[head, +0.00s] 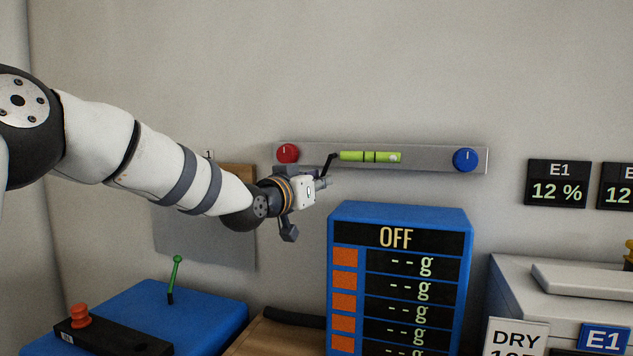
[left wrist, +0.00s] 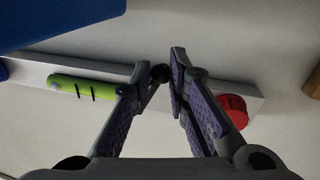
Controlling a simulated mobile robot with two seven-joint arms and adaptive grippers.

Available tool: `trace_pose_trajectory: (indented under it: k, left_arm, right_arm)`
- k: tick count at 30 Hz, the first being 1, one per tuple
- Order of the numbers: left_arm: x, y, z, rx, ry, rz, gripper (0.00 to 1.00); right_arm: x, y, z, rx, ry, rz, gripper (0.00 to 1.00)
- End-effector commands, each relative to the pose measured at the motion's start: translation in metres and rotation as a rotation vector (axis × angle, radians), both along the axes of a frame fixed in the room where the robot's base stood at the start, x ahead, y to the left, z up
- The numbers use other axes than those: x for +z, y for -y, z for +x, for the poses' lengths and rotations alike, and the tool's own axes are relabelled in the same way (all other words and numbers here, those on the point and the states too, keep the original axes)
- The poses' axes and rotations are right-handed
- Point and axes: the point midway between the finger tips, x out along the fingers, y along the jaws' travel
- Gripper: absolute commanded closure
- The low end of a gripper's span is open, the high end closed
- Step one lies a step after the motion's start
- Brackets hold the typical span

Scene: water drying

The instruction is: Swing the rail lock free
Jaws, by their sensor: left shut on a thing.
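The rail (head: 430,158) is a grey bar on the wall with a red knob (head: 288,153) at its left, a blue knob (head: 465,160) at its right and a green level vial (head: 370,156) between. The rail lock appears to be a small black lever (head: 328,162) left of the vial, tilted, with a round tip. My left gripper (head: 322,184) is at this lever, just below the rail, shut on it. In the left wrist view the lever's black ball tip (left wrist: 160,73) shows between the two fingers; the rest is partly hidden. My right gripper is not in view.
A blue display box (head: 400,213) reading OFF stands below the rail. A blue box (head: 215,310) with a green-tipped lever (head: 176,270) is at lower left. Dark percentage displays (head: 559,183) hang at right. The wall above the rail is clear.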

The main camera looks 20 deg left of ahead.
Motion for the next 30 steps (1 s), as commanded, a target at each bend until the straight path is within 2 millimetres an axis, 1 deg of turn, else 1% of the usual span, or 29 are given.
trace_pose_trajectory:
  k: [1,18,24,30]
  left_arm:
    - [0.005,0.000,-0.001,0.002,0.010,-0.025,1.00]
    - [0.004,0.018,-0.001,0.003,0.005,-0.398,1.00]
    - [0.005,0.022,-0.001,0.003,0.004,-0.476,1.00]
    - [0.007,0.024,-0.002,0.001,0.005,-0.511,1.00]
  right_arm:
    - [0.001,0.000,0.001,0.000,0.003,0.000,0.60]
    - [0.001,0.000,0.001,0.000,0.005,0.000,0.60]
    - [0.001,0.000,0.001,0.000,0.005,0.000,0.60]
    - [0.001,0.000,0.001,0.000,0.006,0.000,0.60]
